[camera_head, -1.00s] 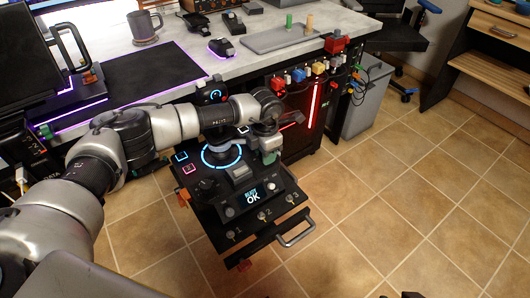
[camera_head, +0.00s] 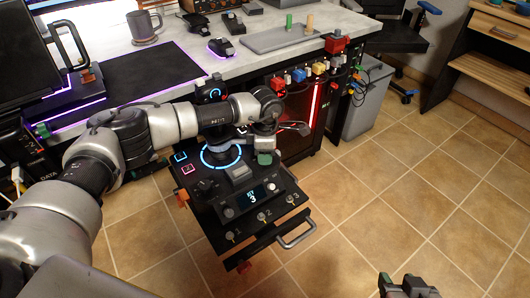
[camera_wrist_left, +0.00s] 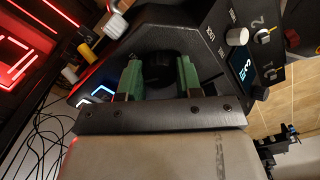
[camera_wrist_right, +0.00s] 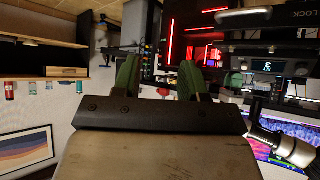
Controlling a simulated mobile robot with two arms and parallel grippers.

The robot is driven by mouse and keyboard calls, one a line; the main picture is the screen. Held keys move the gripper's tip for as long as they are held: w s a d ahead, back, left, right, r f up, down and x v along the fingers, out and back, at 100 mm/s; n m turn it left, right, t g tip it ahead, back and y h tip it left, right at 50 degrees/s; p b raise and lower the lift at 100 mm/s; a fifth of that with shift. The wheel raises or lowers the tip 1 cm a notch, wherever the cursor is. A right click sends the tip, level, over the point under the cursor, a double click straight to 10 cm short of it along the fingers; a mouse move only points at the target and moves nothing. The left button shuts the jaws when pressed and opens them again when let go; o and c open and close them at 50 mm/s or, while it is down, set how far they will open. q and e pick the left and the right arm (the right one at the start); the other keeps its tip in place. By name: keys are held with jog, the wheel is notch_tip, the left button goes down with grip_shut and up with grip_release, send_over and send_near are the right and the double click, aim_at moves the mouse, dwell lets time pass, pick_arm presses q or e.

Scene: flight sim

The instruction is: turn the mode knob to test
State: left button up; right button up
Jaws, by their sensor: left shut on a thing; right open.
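The mode knob, a black round knob (camera_wrist_left: 158,67) on the dark control panel (camera_wrist_left: 205,62), sits between the two green fingers of my left gripper (camera_wrist_left: 160,78) in the left wrist view. The left gripper is shut on it. In the head view my left gripper (camera_head: 257,149) is over the panel's right side, and its arm and fingers hide the knob. The panel's small display (camera_head: 252,196) shows a figure 3. The knob's pointer and setting cannot be read. My right gripper (camera_head: 406,286) is open and empty, low at the bottom right; its fingers (camera_wrist_right: 158,76) are apart.
The tiled floor at right is clear.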

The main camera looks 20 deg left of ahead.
dwell(0.3)
pick_arm(q)
jog(key=o, duration=0.9)
jog(key=shift+r, duration=0.2)
notch_tip(320, 180, up, 10)
jog(key=shift+r+p, duration=0.25)
jog(key=shift+p, duration=0.85)
pick_arm(e)
jog(key=s+d+f+g+h, duration=0.1)
jog(key=s+d+f+g, duration=0.1)
jog(key=s+g, duration=0.4)
jog(key=shift+s+d+f+h, duration=0.3)
jog(key=shift+s+f, duration=0.05)
jog(key=shift+s, duration=0.55)
